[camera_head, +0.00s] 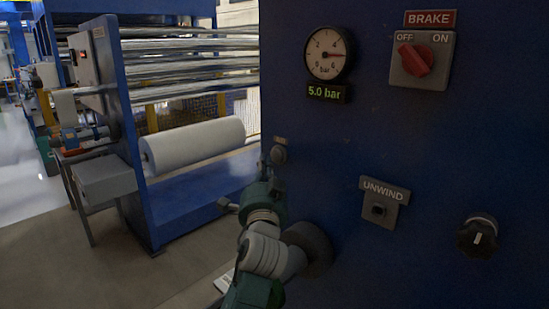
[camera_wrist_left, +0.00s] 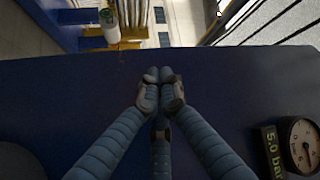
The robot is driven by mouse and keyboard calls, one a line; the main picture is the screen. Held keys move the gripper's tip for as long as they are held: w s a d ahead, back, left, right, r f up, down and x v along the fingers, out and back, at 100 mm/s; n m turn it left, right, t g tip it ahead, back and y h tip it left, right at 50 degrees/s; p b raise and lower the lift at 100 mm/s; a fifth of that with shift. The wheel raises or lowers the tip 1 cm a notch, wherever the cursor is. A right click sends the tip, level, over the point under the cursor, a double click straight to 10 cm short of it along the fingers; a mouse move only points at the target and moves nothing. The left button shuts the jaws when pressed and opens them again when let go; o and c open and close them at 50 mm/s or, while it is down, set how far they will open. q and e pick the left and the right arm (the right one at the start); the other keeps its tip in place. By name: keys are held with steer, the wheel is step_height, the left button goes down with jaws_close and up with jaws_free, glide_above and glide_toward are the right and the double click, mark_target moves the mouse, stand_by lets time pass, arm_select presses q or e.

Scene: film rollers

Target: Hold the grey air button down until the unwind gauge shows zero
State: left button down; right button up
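The round white gauge (camera_head: 329,54) is high on the dark blue panel. Its needle points right, and its display (camera_head: 328,93) reads 5.0 bar. Gauge (camera_wrist_left: 303,146) and display (camera_wrist_left: 271,152) also show sideways in the left wrist view. A small grey knob-like part (camera_head: 280,151) is near the panel's left edge; I cannot tell for certain that it is the air button. My left gripper (camera_head: 266,168) is beside it, seen edge-on. In the left wrist view its fingertips (camera_wrist_left: 160,88) are together before the panel and hide what lies behind. My right gripper is out of view.
The panel also carries a red BRAKE switch (camera_head: 415,60), a plate labelled UNWIND (camera_head: 380,208) with a dark square in it, and a black dial (camera_head: 478,237). Left of the panel are a white film roll (camera_head: 195,146), a blue machine frame and open floor (camera_head: 120,270).

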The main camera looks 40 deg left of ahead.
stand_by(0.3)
arm_select(q)
steer(key=shift+w, duration=0.1)
steer(key=shift+w, duration=0.35)
stand_by(0.4)
steer(key=shift+w+d, duration=0.1)
steer(key=shift+w, duration=0.35)
stand_by(0.4)
stand_by(1.3)
stand_by(0.5)
